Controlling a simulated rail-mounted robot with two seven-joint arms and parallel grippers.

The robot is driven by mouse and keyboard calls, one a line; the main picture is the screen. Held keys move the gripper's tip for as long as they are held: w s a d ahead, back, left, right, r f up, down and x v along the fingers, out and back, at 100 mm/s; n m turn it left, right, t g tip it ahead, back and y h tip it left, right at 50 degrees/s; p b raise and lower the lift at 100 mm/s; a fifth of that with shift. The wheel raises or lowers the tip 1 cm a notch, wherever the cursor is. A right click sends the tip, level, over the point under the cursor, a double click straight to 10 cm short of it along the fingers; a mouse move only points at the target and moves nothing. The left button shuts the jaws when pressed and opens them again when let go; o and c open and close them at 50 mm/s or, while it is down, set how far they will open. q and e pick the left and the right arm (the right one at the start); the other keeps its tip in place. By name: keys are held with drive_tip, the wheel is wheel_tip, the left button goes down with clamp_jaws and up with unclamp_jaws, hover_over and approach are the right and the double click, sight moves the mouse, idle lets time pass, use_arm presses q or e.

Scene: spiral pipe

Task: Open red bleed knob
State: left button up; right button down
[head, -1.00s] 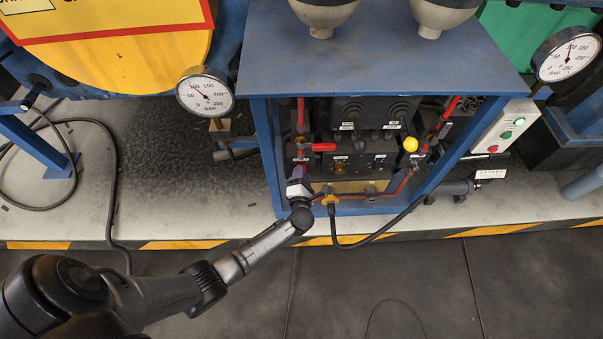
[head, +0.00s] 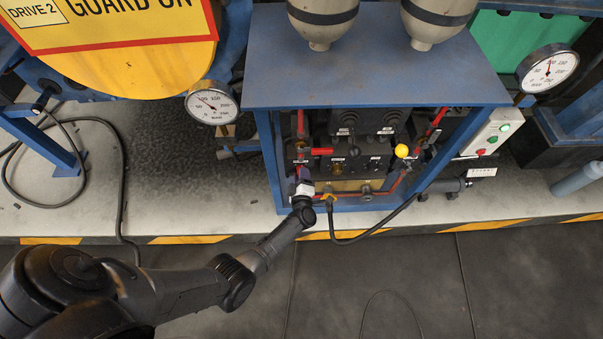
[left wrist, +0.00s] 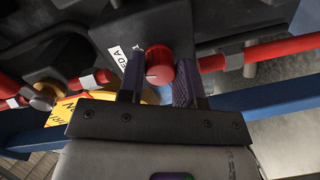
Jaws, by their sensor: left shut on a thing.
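The red bleed knob (left wrist: 159,62) shows in the left wrist view between the two dark fingers of my left gripper (left wrist: 158,84). It is round, with a short white mark on its face. My left gripper is shut on it. A white label ending in "ED A" (left wrist: 120,54) sits just left of the knob. In the head view my left gripper (head: 302,178) reaches into the lower left of the blue cabinet (head: 372,72). The knob is hidden there behind the gripper. My right gripper is not in view.
Red pipes (left wrist: 287,47) run beside the knob. A black hose (head: 372,230) hangs in front. Gauges (head: 212,102) stand at both sides. The dark floor in front is open.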

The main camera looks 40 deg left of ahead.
use_arm(q)
drive_tip(key=m+p, duration=0.1)
drive_tip(key=m, duration=0.2)
drive_tip(key=shift+m+g, duration=0.3)
drive_tip(key=shift+m, duration=0.9)
drive_tip(key=shift+y, duration=0.3)
drive_tip(key=o, duration=0.9)
drive_tip(key=shift+o, duration=0.2)
drive_tip(key=shift+s+p, duration=0.1)
drive_tip(key=shift+p, duration=0.25)
